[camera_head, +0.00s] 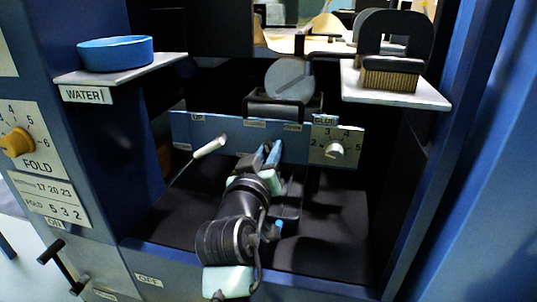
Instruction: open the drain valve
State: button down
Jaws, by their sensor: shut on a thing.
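My gripper (268,153) reaches into the machine's dark bay, up against a blue panel (222,129). Its blue fingers are shut on a small part at the middle of the panel, below two small labels. This part seems to be the drain valve's handle, but the fingers and arm hide nearly all of it. I cannot read its label or tell its position. A white-tipped lever (209,146) sticks out of the same panel to the left, apart from my gripper.
Right of my gripper is the glue dial (335,150). Above stand a blue water bowl (115,53) on the left shelf and a brush (392,60) on the right shelf. A yellow fold knob (16,142) and a black handle (62,264) are at left. Bay walls flank my arm.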

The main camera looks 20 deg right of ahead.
jog(key=shift+m, duration=0.4)
jog(key=c, duration=0.8)
grip_release()
jog(key=p+v, duration=0.2)
jog(key=v, duration=1.1)
